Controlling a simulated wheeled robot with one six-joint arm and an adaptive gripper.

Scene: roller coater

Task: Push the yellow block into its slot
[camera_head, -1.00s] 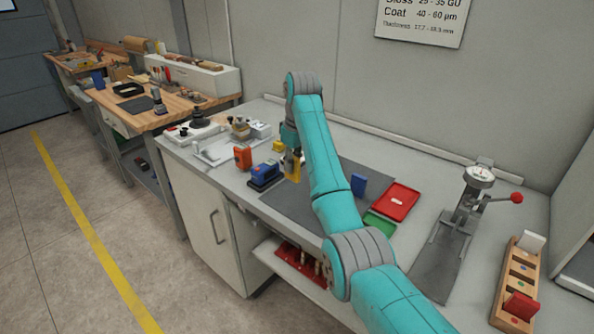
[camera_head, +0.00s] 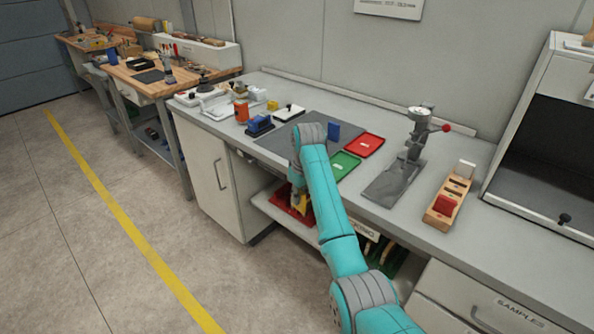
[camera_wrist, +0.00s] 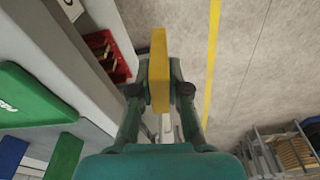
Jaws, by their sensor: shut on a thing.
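My gripper (camera_head: 299,188) is shut on the yellow block (camera_head: 301,204), in front of the bench's front edge and near the open lower shelf. In the wrist view the block (camera_wrist: 159,65) stands lengthwise between the two fingers (camera_wrist: 160,92), with floor behind it. A wooden slotted rack (camera_head: 458,187) stands on the bench at the right, well away from my gripper. A red block (camera_head: 446,205) sits at its near end and a white block (camera_head: 465,169) at its far end. The rack's middle looks empty; its slots are too small to tell apart.
A dial gauge stand (camera_head: 412,150) with a red-knobbed lever stands between my arm and the rack. The lower shelf (camera_head: 265,205) holds a red tray. The floor (camera_head: 190,270) is open.

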